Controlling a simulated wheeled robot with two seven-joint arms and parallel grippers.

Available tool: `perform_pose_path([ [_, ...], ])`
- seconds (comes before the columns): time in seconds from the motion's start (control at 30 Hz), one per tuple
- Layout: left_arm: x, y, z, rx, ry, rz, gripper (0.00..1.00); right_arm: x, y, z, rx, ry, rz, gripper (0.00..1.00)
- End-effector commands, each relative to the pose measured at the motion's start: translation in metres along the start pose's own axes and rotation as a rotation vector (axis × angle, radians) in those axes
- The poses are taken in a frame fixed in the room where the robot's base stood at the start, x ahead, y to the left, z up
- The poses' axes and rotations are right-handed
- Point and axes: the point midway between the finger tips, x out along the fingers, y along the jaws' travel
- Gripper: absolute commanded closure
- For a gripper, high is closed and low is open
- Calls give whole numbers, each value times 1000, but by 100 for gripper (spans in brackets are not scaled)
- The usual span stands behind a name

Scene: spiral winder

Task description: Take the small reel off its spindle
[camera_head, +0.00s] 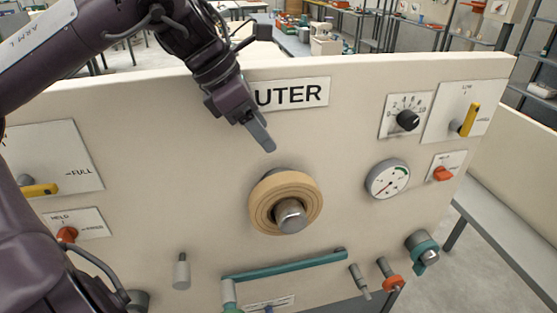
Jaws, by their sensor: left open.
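A round tan reel (265,208) with ringed edges sits on a short metal spindle (290,215) in the middle of the upright cream panel. The spindle's rounded end sticks out through the reel's centre. My left gripper (263,138) is just above the reel, in front of the panel, pointing down toward it. It is open and apart from the reel, with nothing seen in it. The gap between its fingers is hard to see from this side. My right gripper is not in view.
The cream panel (150,150) carries a dial knob (407,120), a gauge (388,179), a yellow lever (469,119) and red switches. Below the reel are a teal crank bar (285,266), a bare metal peg (182,271) and smaller pegs. A sign is partly hidden behind my gripper.

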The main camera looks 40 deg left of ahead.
Motion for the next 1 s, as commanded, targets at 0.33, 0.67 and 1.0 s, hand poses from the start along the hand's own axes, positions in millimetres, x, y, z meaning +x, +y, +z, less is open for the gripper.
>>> perform_pose_path([
  [0.33, 64, -1, -21, -2, 6, -5, 41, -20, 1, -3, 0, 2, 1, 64],
  [0.67, 104, 0, -20, -2, 3, -1, 41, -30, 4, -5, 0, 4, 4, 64],
  [1.0, 110, 0, -20, -2, 0, 0, 41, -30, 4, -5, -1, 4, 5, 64],
])
